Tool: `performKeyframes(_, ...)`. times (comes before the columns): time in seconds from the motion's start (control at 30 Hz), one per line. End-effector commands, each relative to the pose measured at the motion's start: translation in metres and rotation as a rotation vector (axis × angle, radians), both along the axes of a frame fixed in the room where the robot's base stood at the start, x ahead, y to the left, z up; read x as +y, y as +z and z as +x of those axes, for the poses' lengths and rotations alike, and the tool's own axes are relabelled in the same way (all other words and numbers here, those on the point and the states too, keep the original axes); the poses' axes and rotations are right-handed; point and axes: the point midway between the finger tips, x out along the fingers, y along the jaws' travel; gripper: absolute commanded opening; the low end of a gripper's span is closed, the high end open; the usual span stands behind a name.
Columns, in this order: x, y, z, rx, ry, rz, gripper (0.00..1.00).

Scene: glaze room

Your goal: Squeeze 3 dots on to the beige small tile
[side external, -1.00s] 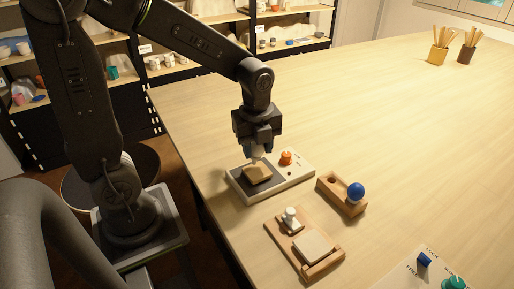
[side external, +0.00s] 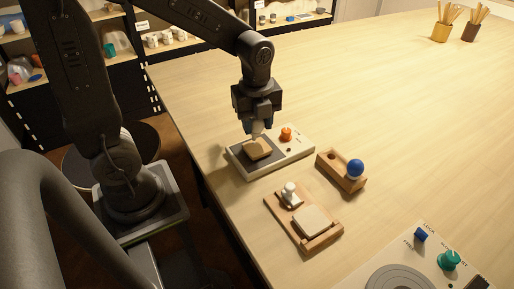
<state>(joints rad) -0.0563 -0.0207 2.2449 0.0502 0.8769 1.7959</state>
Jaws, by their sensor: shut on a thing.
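My gripper (side external: 257,122) is directly above this tile, pointing down. It is shut on a pale squeeze bottle (side external: 257,129), mostly hidden by the fingers. The bottle's lower end is close over the tile. I cannot tell whether it touches, and no dots can be made out on the tile.
The device has an orange knob (side external: 286,134). To its right is a wooden block (side external: 327,171) with an empty hole and a blue ball (side external: 355,168). In front is a wooden board (side external: 274,205) with a cream tile (side external: 312,221) and white knob (side external: 290,189). A control panel (side external: 408,255) is lower right.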

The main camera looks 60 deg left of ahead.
Motion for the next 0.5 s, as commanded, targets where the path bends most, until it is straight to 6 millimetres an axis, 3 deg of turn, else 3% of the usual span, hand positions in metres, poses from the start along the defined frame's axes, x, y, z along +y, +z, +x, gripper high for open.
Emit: performKeyframes(0.5,-0.0042,0.0006,0.0001,0.0,0.0,0.0,0.33)
